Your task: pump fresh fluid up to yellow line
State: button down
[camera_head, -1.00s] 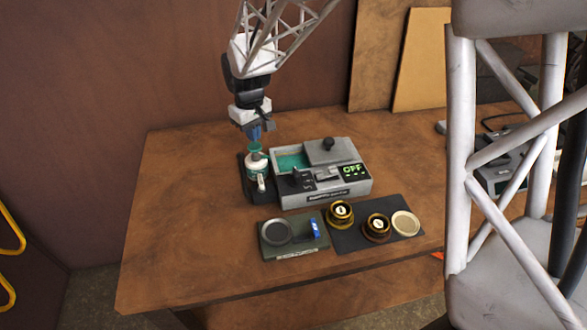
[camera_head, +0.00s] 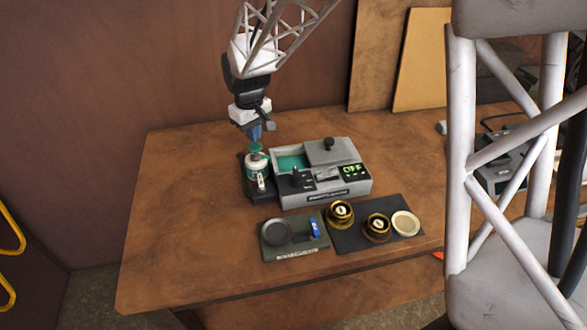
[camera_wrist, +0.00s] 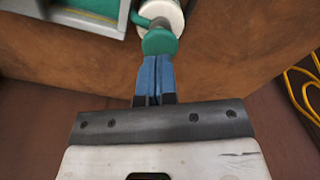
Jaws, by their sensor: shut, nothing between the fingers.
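A white pump bottle (camera_head: 257,174) with a green pump head (camera_head: 254,148) stands in a dark holder at the left end of a grey machine (camera_head: 320,187). My gripper (camera_head: 255,133) points down just above the pump head, its blue fingers shut with nothing between them. In the wrist view the closed fingertips (camera_wrist: 156,65) are right at the green pump head (camera_wrist: 160,40); whether they touch it I cannot tell. The machine has an open basin of green fluid (camera_head: 291,162) and a display reading OFF (camera_head: 352,170). I cannot make out a yellow line.
In front of the machine are a small scale-like tray (camera_head: 295,238) with a blue item and a dark mat (camera_head: 350,238) with two amber jars (camera_head: 340,213) and a pale round disc (camera_head: 405,223). The table's left side (camera_head: 180,200) is clear.

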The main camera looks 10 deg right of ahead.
aim_at(255, 146)
jog(key=shift+f, duration=1.1)
jog(key=shift+f, duration=1.05)
jog(key=shift+r, duration=3.15)
